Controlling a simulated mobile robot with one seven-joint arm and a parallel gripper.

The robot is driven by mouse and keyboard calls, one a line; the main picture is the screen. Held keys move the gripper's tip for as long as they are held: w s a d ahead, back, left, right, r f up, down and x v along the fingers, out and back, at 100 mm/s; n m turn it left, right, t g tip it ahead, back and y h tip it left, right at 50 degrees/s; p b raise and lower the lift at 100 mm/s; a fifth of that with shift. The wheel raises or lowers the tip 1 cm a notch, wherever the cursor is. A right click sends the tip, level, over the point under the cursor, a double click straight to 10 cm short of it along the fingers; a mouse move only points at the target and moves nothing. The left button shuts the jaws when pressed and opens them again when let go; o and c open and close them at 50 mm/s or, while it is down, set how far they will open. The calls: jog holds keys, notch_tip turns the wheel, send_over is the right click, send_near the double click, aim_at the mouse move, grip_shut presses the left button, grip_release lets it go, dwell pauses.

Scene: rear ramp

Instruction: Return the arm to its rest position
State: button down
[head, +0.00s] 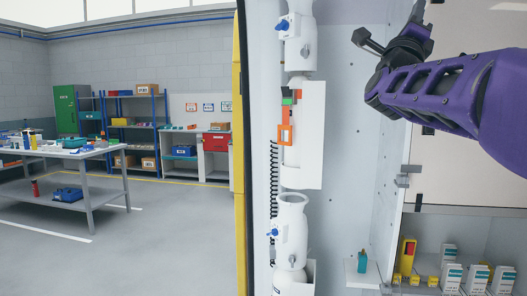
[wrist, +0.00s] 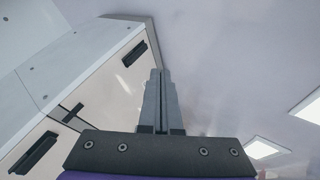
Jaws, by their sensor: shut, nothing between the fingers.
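My purple arm (head: 440,92) reaches in from the right edge of the head view, raised high in front of a white panelled wall. The dark wrist end of the arm (head: 408,48) is near the top of that view, and the fingers cannot be made out clearly there. In the wrist view my gripper (wrist: 161,72) points up toward a pale ceiling. Its two grey fingers are together with nothing between them. It touches nothing that I can see.
White cylinders (head: 291,232) stand in wall holders left of the arm. Small white boxes (head: 476,277) and yellow items sit on a shelf below it. White cabinets (wrist: 95,85) with dark handles are left of the gripper. A workbench (head: 75,155) stands far left, with open floor around it.

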jog(key=w+a+f+n+t+y, duration=0.1)
jog(key=w+a+f+n+y, duration=0.1)
jog(key=w+f+n+y, duration=0.3)
jog(key=w+a+f+n+t+y, duration=0.1)
jog(key=w+a+f+n+y, duration=0.1)
jog(key=f+n+y, duration=0.5)
jog(key=s+a+f+n+g+y, duration=0.25)
jog(key=f+n+y, duration=0.35)
jog(key=f, duration=0.5)
jog(key=s+a+f+n+g, duration=0.3)
jog(key=s+f+n+g, duration=0.1)
jog(key=s+f, duration=0.4)
jog(key=s+a+f+n+g+p, duration=0.1)
jog(key=s+a+f+n+g, duration=0.2)
jog(key=s+f+n+g, duration=0.2)
jog(key=s+a+f+n+g, duration=0.3)
jog(key=s+f+n+g, duration=0.2)
jog(key=s+f, duration=0.8)
jog(key=s+n, duration=0.2)
jog(key=s, duration=0.1)
jog(key=shift+s+f, duration=0.25)
jog(key=shift+s, duration=0.1)
